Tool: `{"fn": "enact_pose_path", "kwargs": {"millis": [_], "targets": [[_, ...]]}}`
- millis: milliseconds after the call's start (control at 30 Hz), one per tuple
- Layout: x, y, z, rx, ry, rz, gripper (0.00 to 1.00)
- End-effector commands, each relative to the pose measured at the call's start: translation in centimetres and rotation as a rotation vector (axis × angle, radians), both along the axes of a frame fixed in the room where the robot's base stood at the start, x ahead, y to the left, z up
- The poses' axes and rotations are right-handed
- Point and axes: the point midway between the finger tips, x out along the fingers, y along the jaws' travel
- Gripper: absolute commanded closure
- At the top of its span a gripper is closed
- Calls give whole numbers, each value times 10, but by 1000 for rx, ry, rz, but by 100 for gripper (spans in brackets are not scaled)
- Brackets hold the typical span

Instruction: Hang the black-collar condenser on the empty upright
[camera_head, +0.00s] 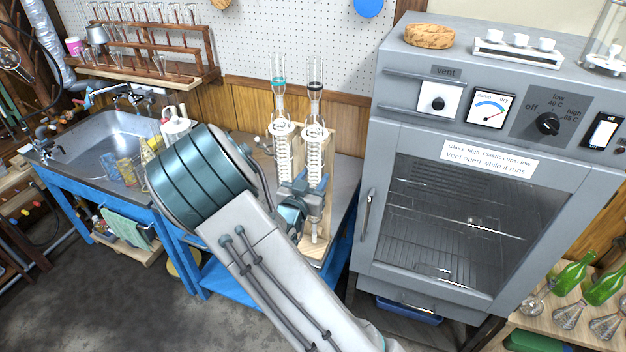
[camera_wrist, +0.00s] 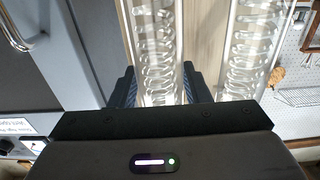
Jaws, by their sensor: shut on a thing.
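The black-collar condenser (camera_head: 314,103) is upright, a clear glass tube with a coil inside and a black band near its top. My gripper (camera_head: 314,189) is at its lower part, and the jaws are shut on it. In the wrist view the gripper (camera_wrist: 160,90) has one finger on each side of a coiled glass tube (camera_wrist: 158,45). The teal-collar condenser (camera_head: 278,100) stands upright just to the left in the head view, with its coil also showing in the wrist view (camera_wrist: 252,50). I cannot make out an empty upright.
A grey drying oven (camera_head: 480,150) stands close on the right, with its door handle (camera_head: 368,215) facing the rig. A pegboard (camera_head: 290,40) is behind. A sink (camera_head: 115,140) and a wooden tube rack (camera_head: 150,50) are at the left.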

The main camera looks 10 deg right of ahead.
Motion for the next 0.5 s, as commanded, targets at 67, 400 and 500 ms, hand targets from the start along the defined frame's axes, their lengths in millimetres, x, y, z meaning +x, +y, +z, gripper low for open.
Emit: {"fn": "enact_pose_path", "kwargs": {"millis": [67,400,500], "targets": [[0,0,4,0,-3,0,88],[0,0,8,0,-2,0,88],[0,0,8,0,-2,0,88]]}}
